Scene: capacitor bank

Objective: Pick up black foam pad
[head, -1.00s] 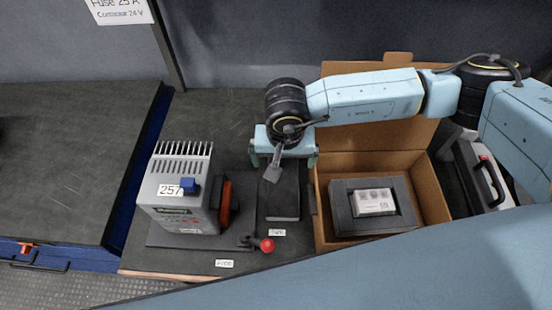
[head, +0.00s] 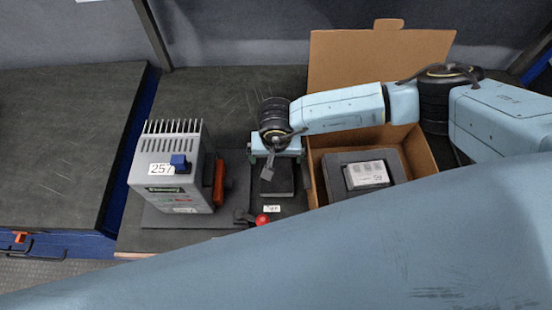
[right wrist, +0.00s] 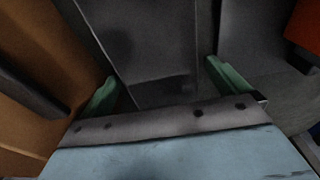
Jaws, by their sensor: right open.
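The black foam pad (head: 284,180) is a dark flat block on the bench, between the grey device and the cardboard box. Its far part is hidden by my right gripper (head: 276,158), which is over its far end, open and empty. In the right wrist view the pad (right wrist: 150,45) shows as a dark slab between the two green fingers of the gripper (right wrist: 160,80). A gap shows beside it, and I cannot tell whether a finger touches it. My left gripper is not in view.
A grey finned device (head: 165,190) marked 257 stands left of the pad, with a red-knobbed lever (head: 262,219) in front. The open cardboard box (head: 418,150) at right holds a dark insert (head: 335,172) and a white-labelled unit (head: 367,175). My blue arm covers the foreground.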

